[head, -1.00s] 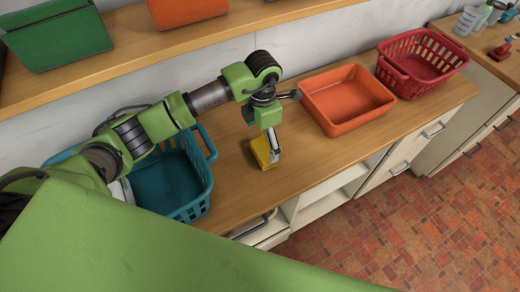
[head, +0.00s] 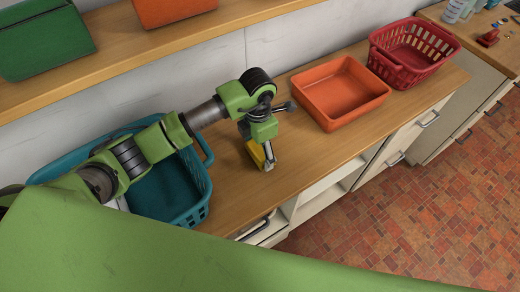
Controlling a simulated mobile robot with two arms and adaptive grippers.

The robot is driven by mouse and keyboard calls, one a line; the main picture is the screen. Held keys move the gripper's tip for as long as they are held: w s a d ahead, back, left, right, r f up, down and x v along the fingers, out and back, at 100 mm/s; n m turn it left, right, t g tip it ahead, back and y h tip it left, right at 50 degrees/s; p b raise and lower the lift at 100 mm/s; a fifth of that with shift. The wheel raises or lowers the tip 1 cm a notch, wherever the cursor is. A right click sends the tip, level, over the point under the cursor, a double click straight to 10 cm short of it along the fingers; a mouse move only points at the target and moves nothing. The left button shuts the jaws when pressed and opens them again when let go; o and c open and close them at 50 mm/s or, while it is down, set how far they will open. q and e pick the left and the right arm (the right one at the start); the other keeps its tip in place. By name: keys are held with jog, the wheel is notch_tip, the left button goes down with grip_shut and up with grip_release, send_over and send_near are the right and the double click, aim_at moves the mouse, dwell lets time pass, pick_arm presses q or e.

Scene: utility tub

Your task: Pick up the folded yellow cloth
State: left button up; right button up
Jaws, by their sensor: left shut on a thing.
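The folded yellow cloth (head: 255,154) is on the wooden counter, between the teal basket and the orange tub. My left gripper (head: 268,163) reaches down over it from above and is shut on it. The gripper hides part of the cloth. I cannot tell whether the cloth is clear of the counter or still touches it. My right gripper is not in view.
A teal basket (head: 197,214) stands left of the cloth, under my left arm. An orange tub (head: 340,121) and a red basket (head: 420,78) stand to the right. A shelf (head: 107,75) with green and orange bins runs above. Counter around the gripper is bare.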

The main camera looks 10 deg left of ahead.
aim_at(258, 148)
pick_arm(q)
jog(key=shift+a+f, duration=0.1)
jog(key=shift+a, duration=0.05)
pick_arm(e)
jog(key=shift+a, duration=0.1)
pick_arm(q)
jog(key=shift+w+r+b, duration=0.1)
jog(key=shift+r+b, duration=0.3)
jog(key=r, duration=0.1)
jog(key=r+b, duration=0.1)
jog(key=shift+s+r, duration=0.2)
jog(key=shift+r, duration=0.2)
jog(key=s+d+r+b, duration=0.2)
jog(key=s+d+r, duration=0.2)
jog(key=s+r, duration=0.5)
jog(key=s, duration=0.4)
jog(key=shift+r, duration=0.2)
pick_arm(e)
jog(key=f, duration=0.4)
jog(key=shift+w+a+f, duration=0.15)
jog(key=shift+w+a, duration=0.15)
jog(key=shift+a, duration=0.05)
pick_arm(q)
jog(key=shift+o, duration=0.6)
jog(key=shift+s, duration=0.1)
